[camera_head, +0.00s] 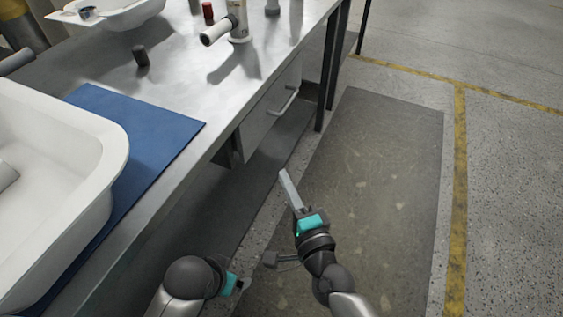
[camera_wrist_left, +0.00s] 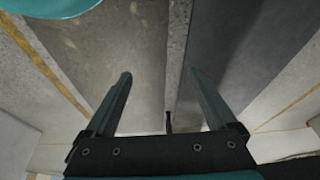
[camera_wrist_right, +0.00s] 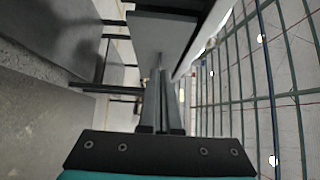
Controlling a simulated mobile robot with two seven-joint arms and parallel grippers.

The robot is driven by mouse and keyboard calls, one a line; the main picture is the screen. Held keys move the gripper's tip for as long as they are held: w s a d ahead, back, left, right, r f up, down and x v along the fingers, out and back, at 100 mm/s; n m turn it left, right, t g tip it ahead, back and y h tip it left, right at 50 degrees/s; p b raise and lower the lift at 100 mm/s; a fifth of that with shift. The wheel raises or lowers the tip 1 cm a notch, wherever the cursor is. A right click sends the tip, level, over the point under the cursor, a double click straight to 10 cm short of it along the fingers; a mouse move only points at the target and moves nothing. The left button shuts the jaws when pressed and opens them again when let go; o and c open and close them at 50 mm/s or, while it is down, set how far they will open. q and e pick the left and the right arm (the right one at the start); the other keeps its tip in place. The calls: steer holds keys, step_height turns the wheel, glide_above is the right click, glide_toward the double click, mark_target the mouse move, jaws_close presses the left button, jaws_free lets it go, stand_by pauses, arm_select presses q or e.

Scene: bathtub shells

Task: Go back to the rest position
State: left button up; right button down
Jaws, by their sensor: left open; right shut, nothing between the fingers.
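My right gripper (camera_head: 283,176) is in front of the workbench, over the floor mat, with its fingers together and pointing up and away in the head view. In the right wrist view its fingers (camera_wrist_right: 161,80) lie side by side with nothing between them. My left gripper (camera_head: 244,284) is low at the bottom of the head view, beside the bench, mostly hidden behind its own arm. In the left wrist view its two fingers (camera_wrist_left: 160,75) are wide apart and empty, with floor behind them. Neither gripper touches the bench.
The metal workbench (camera_head: 225,105) runs along the left, with a drawer and handle (camera_head: 284,101). On it are a white tub shell (camera_head: 110,150), a blue mat (camera_head: 165,130), a dark cylinder (camera_head: 141,56), a red cylinder (camera_head: 208,12) and a white tool (camera_head: 218,30). Floor to the right is clear.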

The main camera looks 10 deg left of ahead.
steer(key=shift+s+d, duration=0.1)
steer(key=shift+s, duration=0.1)
